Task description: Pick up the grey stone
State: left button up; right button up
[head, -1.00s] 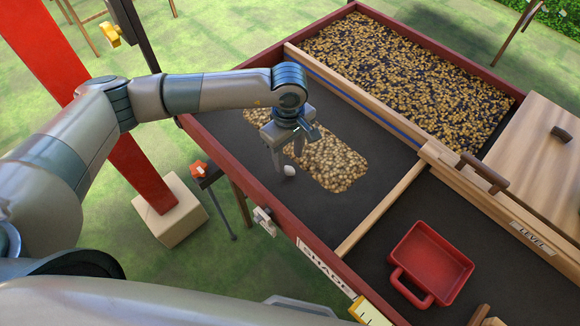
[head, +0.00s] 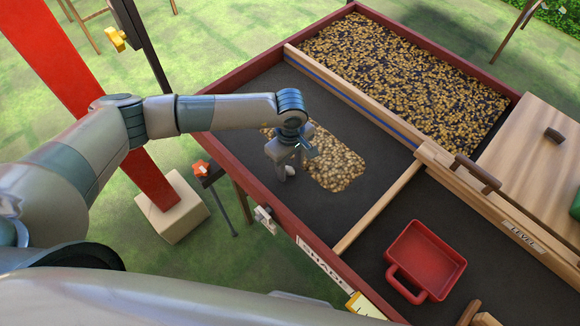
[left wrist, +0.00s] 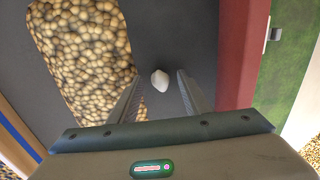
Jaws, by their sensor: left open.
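The grey stone (head: 290,171) is a small pale lump on the dark bed, beside the near edge of the bean pile. In the left wrist view the stone (left wrist: 160,80) lies between the lines of the two fingers, just beyond their tips. My left gripper (head: 289,174) points down over it, open and empty, and its fingers partly hide the stone in the head view. In the left wrist view the left gripper (left wrist: 158,83) shows both fingers apart. My right gripper is not in view.
A bean pile (head: 335,165) lies close beside the gripper. The red side wall (head: 240,170) runs along the near side. A wooden divider (head: 380,207) separates off a red scoop tray (head: 428,260). More beans (head: 410,75) fill the far bed.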

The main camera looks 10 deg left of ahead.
pick_arm(q)
jog(key=shift+f, duration=0.35)
grip_shut()
jog(key=shift+r, duration=0.2)
